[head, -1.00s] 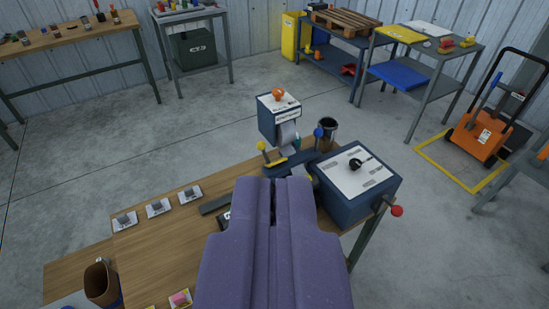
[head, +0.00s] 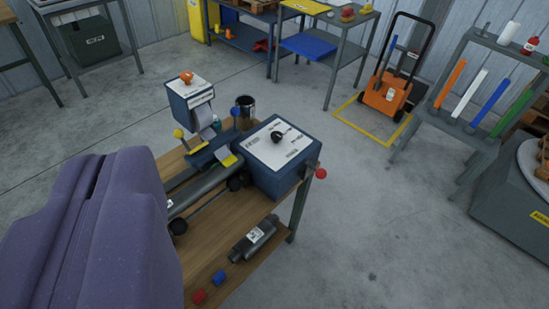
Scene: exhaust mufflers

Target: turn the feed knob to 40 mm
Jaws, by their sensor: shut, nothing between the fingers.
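A blue box (head: 268,175) with a white top plate stands at the far right end of a wooden bench. A black knob (head: 277,137) with a pointer sits on that plate among dark markings too small to read. My gripper (head: 105,162) is the large purple shape at the left, seen from behind. It is shut and empty, left of the box and apart from the knob. A smaller blue box (head: 190,97) with an orange knob (head: 186,77) stands behind. Which knob is the feed knob I cannot read.
A red-ended lever (head: 320,173) sticks out from the box's right side. A grey cylinder (head: 200,190) lies left of the box. A muffler (head: 254,238) with red and blue pieces lies below. An orange cart (head: 388,92) stands behind.

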